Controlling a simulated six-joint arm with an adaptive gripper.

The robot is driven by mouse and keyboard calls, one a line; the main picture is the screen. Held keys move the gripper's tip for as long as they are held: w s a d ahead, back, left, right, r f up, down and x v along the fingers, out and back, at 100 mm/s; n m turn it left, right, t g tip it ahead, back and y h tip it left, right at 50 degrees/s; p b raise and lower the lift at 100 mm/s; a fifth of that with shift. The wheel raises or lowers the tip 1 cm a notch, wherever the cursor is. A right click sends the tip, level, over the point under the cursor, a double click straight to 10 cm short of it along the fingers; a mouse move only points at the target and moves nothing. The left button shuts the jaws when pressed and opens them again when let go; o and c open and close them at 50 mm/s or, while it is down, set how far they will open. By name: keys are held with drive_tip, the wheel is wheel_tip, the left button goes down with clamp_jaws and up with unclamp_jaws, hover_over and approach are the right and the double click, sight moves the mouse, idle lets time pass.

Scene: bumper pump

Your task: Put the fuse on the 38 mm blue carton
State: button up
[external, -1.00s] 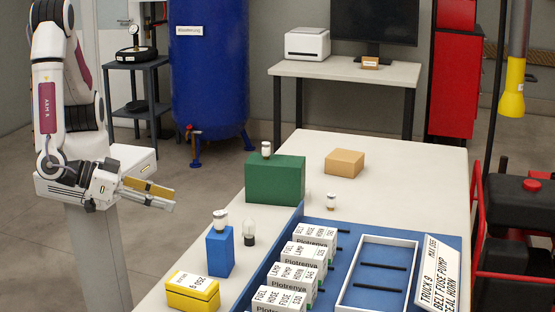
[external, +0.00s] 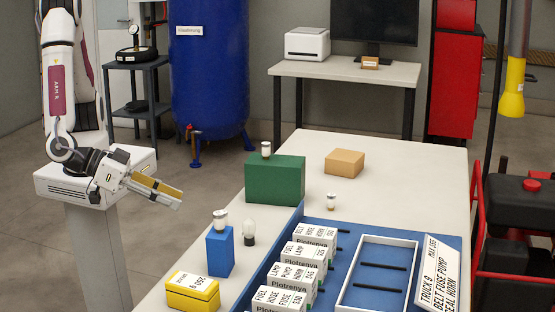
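The blue carton (external: 219,254) stands upright on the left part of the bench. A small white-and-metal capped piece (external: 220,220) stands on its top. A similar small piece (external: 266,149) stands on the green box, and a smaller one (external: 331,201) with a brownish base stands on the bench behind the blue tray. They are too small for me to tell which is the fuse. A clear bulb with a dark base (external: 249,233) stands beside the blue carton. My gripper (external: 179,200) is in the air left of the bench, its fingers apart and nothing seen between them.
A green box (external: 275,181) and a tan box (external: 344,162) stand toward the back of the bench. A yellow carton (external: 193,293) is at the front left. The blue tray (external: 325,212) holds several white labelled cartons (external: 292,276), a white frame and a sign (external: 438,271).

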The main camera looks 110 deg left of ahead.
drive_tip(key=w+d+r+h, duration=0.1)
drive_tip(key=w+r+h, duration=0.3)
drive_tip(key=r, duration=0.1)
drive_tip(key=s+a+r+m+g+h, duration=0.1)
drive_tip(key=s+a+r+m+h, duration=0.15)
drive_tip(key=r, duration=0.35)
drive_tip(key=s+a+r+m+g+h, duration=0.1)
drive_tip(key=r+m+h, duration=0.15)
drive_tip(key=r, duration=0.25)
drive_tip(key=s+a+f+m+g+y, duration=0.1)
drive_tip(key=s+a+g+y, duration=0.3)
drive_tip(key=s+a, duration=1.6)
drive_tip(key=shift+s+a, duration=0.4)
drive_tip(key=shift+a, duration=0.5)
